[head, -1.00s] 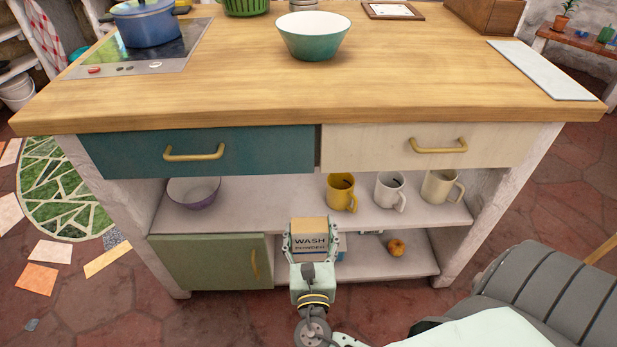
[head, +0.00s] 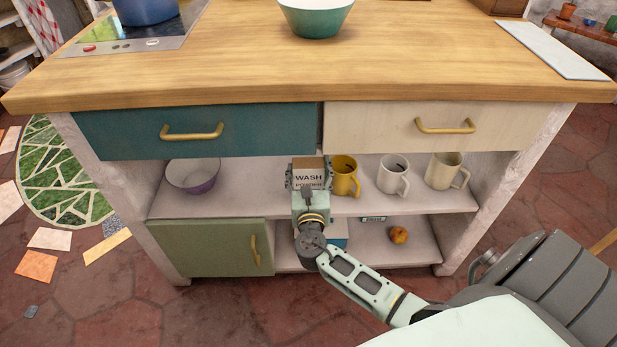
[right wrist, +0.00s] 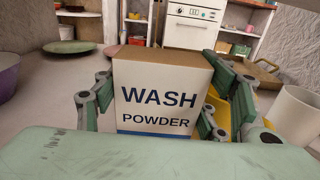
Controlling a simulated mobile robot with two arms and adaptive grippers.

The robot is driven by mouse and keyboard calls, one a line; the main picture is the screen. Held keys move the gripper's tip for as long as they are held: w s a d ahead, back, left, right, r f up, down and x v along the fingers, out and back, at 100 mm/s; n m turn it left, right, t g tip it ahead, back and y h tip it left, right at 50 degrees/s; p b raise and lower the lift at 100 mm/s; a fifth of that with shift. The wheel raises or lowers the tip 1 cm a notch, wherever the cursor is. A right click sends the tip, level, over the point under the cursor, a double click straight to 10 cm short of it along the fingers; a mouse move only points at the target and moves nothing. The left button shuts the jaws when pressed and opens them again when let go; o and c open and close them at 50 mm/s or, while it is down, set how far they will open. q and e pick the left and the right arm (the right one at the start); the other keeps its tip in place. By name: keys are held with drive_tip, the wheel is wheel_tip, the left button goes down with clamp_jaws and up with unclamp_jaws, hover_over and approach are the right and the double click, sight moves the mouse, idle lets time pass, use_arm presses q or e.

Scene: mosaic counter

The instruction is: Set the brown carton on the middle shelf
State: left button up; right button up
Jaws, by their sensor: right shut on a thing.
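The carton (head: 309,180) has a brown top and a white front marked WASH POWDER. My right gripper (head: 309,170) is shut on it, with fingers along both sides, and holds it upright. The carton also fills the middle of the right wrist view (right wrist: 158,105). In the head view it is at the middle shelf (head: 252,206), between the purple bowl and the yellow mug. I cannot tell whether its base touches the shelf; my gripper hides it. My left gripper is not in view.
A purple bowl (head: 192,177) stands left of the carton. A yellow mug (head: 344,178) is close on its right, then a white mug (head: 391,176) and a cream mug (head: 442,172). The drawers (head: 220,131) are above. An orange-brown item (head: 398,235) lies on the lower shelf.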

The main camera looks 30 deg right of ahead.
drive_tip(key=shift+f, duration=0.65)
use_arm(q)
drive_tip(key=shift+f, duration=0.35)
use_arm(e)
drive_tip(key=shift+r, duration=0.1)
drive_tip(key=o, duration=1.2)
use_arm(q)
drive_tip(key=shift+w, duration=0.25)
